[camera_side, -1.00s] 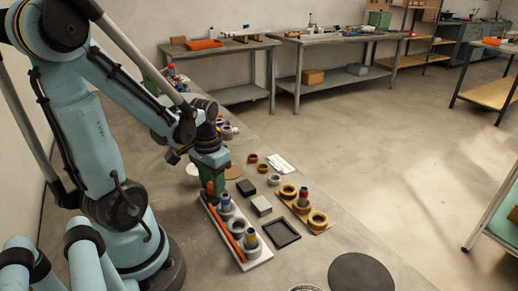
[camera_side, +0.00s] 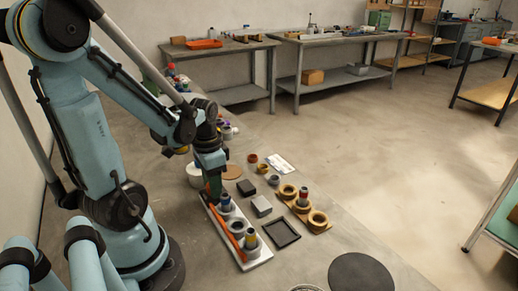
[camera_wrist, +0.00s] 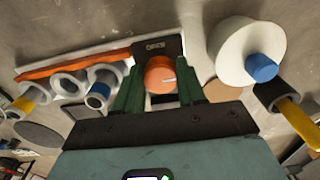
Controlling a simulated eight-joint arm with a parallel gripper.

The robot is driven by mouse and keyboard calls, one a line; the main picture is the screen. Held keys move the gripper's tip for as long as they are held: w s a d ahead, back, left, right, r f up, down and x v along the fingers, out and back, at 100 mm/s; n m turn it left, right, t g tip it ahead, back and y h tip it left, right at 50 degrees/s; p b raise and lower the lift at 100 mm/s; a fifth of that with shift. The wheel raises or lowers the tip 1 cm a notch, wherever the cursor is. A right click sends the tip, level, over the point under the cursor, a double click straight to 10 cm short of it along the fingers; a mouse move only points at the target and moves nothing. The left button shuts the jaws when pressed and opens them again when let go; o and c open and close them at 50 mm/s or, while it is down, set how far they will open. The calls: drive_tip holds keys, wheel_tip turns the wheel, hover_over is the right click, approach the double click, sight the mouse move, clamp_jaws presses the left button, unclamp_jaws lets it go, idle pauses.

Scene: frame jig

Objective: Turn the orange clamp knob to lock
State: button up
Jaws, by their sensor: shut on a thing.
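The orange clamp knob (camera_wrist: 160,76) is between the two green fingers of my gripper (camera_wrist: 160,92) in the wrist view, and the fingers are shut on its sides. A pale mark shows on the knob's face. Behind it is a dark plate (camera_wrist: 155,46) with a small white label that is hard to read. The knob is at one end of a white jig base (camera_side: 258,262), which carries a long orange bar (camera_wrist: 75,66) and several grey rings. In the side view my gripper (camera_side: 214,190) is low at the far end of this base; the knob cannot be made out there.
A white round part with a blue centre (camera_wrist: 248,52) is close to the right of my gripper in the wrist view. A black tray (camera_side: 282,234), a grey block (camera_side: 262,206) and a tan plate with rings (camera_side: 316,226) lie to the right of the jig in the side view.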

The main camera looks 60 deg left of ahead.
drive_tip(key=o, duration=1.1)
drive_tip(key=shift+c, duration=0.2)
wheel_tip(320, 180, up, 12)
idle(0.4)
